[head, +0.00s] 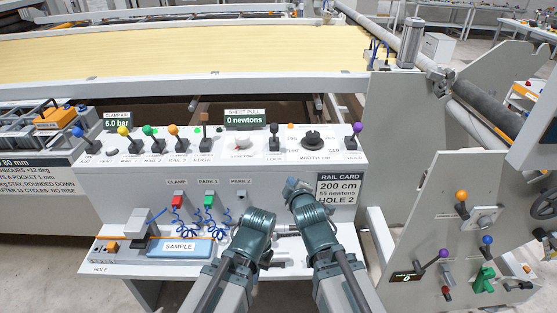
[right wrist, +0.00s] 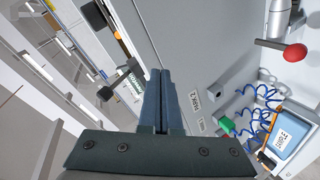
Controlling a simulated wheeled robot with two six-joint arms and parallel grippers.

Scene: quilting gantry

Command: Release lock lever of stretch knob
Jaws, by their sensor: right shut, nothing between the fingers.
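The lock lever (head: 273,136) is a short black-topped lever standing upright on the console's sloped panel, above a small LOCK label. Just left of it is the round pale stretch knob (head: 241,143), under the display reading 0 newtons. My right gripper (head: 291,184) is in front of the console's front face, below and apart from the lever. In the right wrist view its fingers (right wrist: 160,75) are together with nothing between them. My left arm reaches over the lower shelf; its fingers cannot be made out. The lever is not clearly identifiable in the right wrist view.
Other coloured levers, such as the orange one (head: 173,130), stand left of the knob. A black width dial (head: 312,139) and purple-topped lever (head: 356,129) stand right. The rail card (head: 339,188) is close by my right gripper. A blue sample tray (head: 185,247) lies on the shelf.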

